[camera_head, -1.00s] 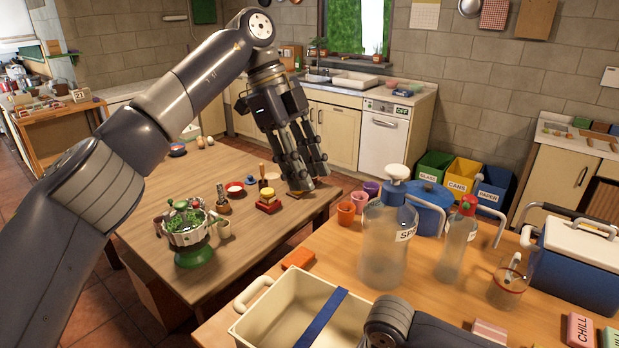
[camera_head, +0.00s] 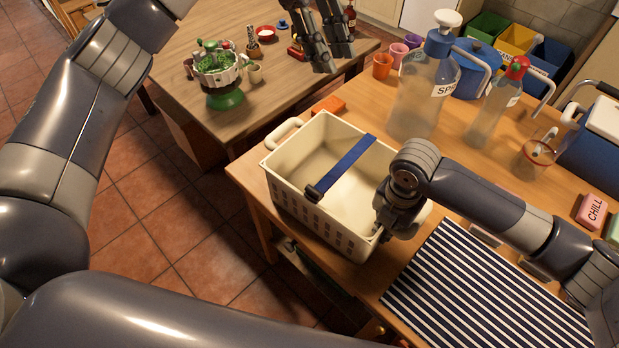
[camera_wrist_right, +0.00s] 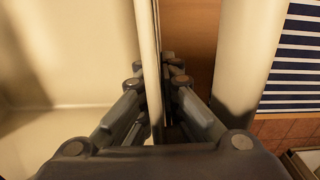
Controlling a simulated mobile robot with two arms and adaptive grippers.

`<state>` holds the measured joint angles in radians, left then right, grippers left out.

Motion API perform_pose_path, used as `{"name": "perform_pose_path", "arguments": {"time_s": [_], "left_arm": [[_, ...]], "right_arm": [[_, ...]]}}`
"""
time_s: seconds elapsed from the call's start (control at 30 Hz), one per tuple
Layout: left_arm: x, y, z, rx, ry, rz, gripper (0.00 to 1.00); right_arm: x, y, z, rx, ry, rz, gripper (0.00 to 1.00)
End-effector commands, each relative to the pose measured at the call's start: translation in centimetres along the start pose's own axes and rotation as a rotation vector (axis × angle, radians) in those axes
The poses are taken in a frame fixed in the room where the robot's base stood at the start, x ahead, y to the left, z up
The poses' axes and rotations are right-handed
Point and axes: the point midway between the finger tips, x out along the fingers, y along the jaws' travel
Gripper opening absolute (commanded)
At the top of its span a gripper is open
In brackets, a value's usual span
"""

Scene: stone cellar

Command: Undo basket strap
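A cream basket (camera_head: 287,196) with slotted walls stands at the left edge of the wooden counter. A dark blue strap (camera_head: 346,166) runs across its open top from the far rim to the near rim. A small dark buckle (camera_head: 316,191) sits at the strap's near end. My right gripper (camera_head: 388,212) is at the basket's right end. In the right wrist view its fingers (camera_wrist_right: 158,72) straddle the basket wall and close on it. My left gripper (camera_head: 334,60) hangs open and empty above the other table, behind the basket and away from the strap.
A striped cloth (camera_head: 480,290) lies right of the basket. A spray bottle (camera_head: 415,105), a second bottle (camera_head: 490,117) and a blue pot (camera_head: 470,75) stand behind it. An orange block (camera_head: 328,105) lies near its far left corner. A green-based bowl (camera_head: 225,98) stands on the other table.

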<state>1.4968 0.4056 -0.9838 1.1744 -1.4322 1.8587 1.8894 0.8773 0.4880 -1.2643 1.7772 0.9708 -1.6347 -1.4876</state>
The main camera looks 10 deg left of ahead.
Motion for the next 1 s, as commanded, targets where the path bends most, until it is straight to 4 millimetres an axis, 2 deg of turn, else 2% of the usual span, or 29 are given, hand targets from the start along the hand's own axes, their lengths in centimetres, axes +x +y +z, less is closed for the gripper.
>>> {"name": "perform_pose_path", "arguments": {"time_s": [0.1,0.3,0.6,0.8,1.0], "left_arm": [[2.4,2.5,1.3,0.004,0.008,-0.014,0.33],[5.4,6.9,2.5,0.009,-0.001,-0.053,0.33],[8.4,13.1,3.1,0.017,-0.039,-0.106,0.33],[9.2,14.9,2.9,0.022,-0.054,-0.121,0.33],[11.1,15.0,3.0,0.023,-0.054,-0.120,0.33]], "right_arm": [[-0.1,0.1,0.1,0.001,-0.002,0.002,0.00],[-0.1,0.1,0.1,0.001,-0.002,0.002,0.00],[-0.1,0.1,0.0,0.000,-0.001,0.002,0.00],[-0.1,0.1,0.0,0.000,-0.001,0.002,0.00],[-0.1,0.0,0.0,-0.001,-0.001,0.001,0.00]]}}
